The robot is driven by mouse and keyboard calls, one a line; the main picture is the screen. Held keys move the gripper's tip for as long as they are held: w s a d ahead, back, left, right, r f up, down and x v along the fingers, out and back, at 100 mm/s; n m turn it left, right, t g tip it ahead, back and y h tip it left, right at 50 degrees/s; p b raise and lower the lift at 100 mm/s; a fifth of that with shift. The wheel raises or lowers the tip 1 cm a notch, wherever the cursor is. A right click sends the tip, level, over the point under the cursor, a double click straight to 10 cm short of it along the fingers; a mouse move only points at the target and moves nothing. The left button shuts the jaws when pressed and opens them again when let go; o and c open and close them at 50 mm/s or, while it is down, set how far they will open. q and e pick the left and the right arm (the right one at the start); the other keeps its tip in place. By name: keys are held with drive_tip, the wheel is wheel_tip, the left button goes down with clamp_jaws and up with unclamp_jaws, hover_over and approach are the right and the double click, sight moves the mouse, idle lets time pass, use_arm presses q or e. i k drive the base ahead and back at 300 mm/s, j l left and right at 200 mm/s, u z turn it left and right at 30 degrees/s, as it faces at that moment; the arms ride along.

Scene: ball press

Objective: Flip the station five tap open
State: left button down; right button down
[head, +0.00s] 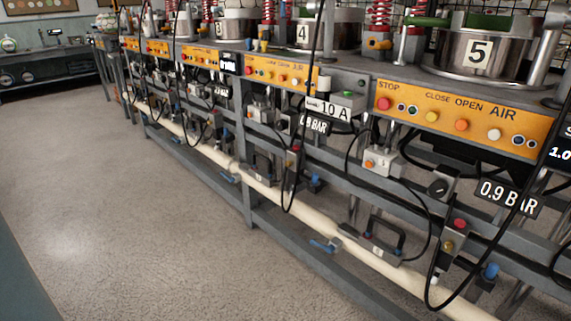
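The station five press pot (470,62), a steel drum marked 5, stands at the upper right above its orange control panel (462,118). Below it, a tap with a blue lever (323,246) sits on the cream pipe (385,268) near the floor. Another blue handle (491,271) shows at the lower right, partly behind a black hose. I cannot tell which of these is the station five tap, nor whether either is open. Neither of my grippers is in view.
The grey press frame (247,180) runs from upper left to lower right, with more stations, including 4 (303,34). Black hoses (435,190) hang in front. A 0.9 BAR display (508,197) sits at right. Floor (120,210) is clear on the left; a bench (45,70) stands behind.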

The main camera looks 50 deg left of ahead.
sight(330, 250)
drive_tip(key=j+u, duration=0.3)
drive_tip(key=u, duration=0.15)
drive_tip(key=i+j+u, duration=0.15)
drive_tip(key=j+u, duration=0.25)
drive_tip(key=i+j+u, duration=0.15)
drive_tip(key=u, duration=0.3)
drive_tip(key=i+j, duration=0.2)
